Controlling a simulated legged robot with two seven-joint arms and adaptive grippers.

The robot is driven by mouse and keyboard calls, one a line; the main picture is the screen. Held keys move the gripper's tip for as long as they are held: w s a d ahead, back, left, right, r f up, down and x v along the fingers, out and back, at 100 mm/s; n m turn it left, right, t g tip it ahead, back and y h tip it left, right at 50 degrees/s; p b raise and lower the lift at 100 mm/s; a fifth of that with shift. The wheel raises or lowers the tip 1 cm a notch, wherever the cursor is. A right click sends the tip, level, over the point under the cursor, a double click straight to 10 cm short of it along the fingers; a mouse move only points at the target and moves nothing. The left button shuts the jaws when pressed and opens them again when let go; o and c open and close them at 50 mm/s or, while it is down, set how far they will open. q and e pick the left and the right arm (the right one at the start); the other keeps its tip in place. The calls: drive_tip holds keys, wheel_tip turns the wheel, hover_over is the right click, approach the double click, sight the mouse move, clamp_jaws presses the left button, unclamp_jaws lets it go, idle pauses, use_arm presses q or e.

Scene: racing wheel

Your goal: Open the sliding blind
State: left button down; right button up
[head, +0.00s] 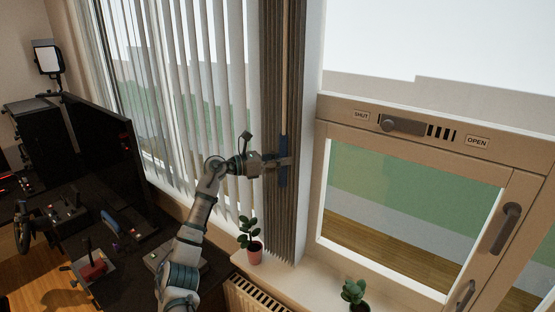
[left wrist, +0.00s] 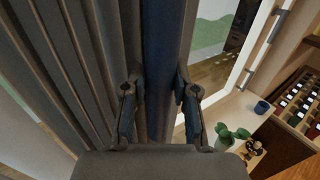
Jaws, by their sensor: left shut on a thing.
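The sliding blind (head: 198,80) has pale vertical slats hanging spaced across the left part of the window. Brownish slats are bunched close together at its right end, beside the white window frame. A thin wand (head: 285,75) hangs in front of the bunch and ends in a dark blue handle (head: 283,172). My left gripper (head: 281,164) is shut on this handle. In the left wrist view the blue handle (left wrist: 164,50) runs upright between the two fingers of my left gripper (left wrist: 158,105), with grey-brown slats close on the left. My right gripper is not in view.
A small plant in a pink pot (head: 255,252) and another plant (head: 355,292) stand on the windowsill below. A black monitor (head: 105,140) and a cluttered desk are at the left. A window with a sliding vent (head: 403,126) is at the right.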

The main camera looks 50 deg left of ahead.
use_arm(q)
drive_tip(key=c, duration=0.9)
unclamp_jaws()
drive_tip(key=shift+w+d+r, duration=0.1)
drive_tip(key=shift+d+r, duration=0.05)
drive_tip(key=shift+r, duration=0.1)
drive_tip(key=shift+w+a+f, duration=0.2)
drive_tip(key=shift+w, duration=0.05)
drive_tip(key=shift+s+a+f, duration=0.15)
drive_tip(key=shift+a, duration=0.25)
drive_tip(key=v, duration=1.1)
drive_tip(key=shift+s+a, duration=0.15)
drive_tip(key=shift+s, duration=0.15)
drive_tip(key=shift+d, duration=0.25)
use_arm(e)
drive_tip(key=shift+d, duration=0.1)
